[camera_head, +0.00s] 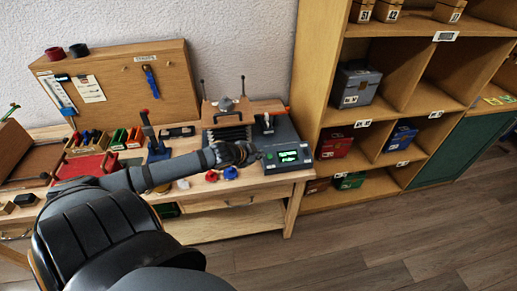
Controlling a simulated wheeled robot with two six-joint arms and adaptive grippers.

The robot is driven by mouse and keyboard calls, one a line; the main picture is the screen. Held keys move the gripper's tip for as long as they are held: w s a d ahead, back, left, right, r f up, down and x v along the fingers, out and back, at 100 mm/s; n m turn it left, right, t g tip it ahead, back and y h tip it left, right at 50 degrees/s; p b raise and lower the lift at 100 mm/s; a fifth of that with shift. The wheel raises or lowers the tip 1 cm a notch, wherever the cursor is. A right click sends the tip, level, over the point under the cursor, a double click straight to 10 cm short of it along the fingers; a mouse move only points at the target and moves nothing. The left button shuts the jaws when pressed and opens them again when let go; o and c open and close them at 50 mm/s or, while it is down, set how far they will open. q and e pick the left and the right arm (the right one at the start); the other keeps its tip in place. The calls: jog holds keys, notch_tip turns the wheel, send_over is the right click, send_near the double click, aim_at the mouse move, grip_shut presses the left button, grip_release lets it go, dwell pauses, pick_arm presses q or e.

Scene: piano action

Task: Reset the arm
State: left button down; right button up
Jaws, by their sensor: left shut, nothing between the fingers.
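My left arm comes in from the lower left and reaches over the front of the workbench (193,193). My left gripper (254,154) is at its end, shut and empty, just left of the lit green screen of a dark grey device (287,142). I cannot tell whether the gripper touches the device. A wooden piano action model with dark parts (229,117) stands behind the gripper. My right gripper is not in view.
A wooden board with hanging tools (120,84) stands at the back. Small bins (86,141), a red tray (82,166) and a blue clamp tool (155,149) are on the bench's left. Shelves with boxes (357,86) stand at right. The floor (390,245) at lower right is clear.

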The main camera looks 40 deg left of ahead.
pick_arm(q)
jog(key=shift+w+a+f, duration=0.1)
jog(key=shift+a+f, duration=0.05)
jog(key=shift+a, duration=0.05)
jog(key=shift+d, duration=0.1)
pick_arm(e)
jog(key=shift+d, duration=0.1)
pick_arm(q)
jog(key=s+d+f+n+g, duration=0.3)
jog(key=s+d, duration=0.4)
jog(key=s, duration=0.3)
jog(key=s+d+f+n+g, duration=0.2)
jog(key=s+d+n+g, duration=0.15)
jog(key=s+d, duration=0.55)
jog(key=s+a+f+g+b, duration=0.1)
jog(key=a+f, duration=0.1)
jog(key=f, duration=1.1)
jog(key=s+a+f, duration=0.2)
jog(key=a+f, duration=0.1)
jog(key=f, duration=1)
jog(key=s+f+g+b, duration=0.1)
jog(key=s+f, duration=1.8)
jog(key=shift+s+a+f, duration=0.15)
jog(key=shift+a+f, duration=0.05)
jog(key=shift+a, duration=0.2)
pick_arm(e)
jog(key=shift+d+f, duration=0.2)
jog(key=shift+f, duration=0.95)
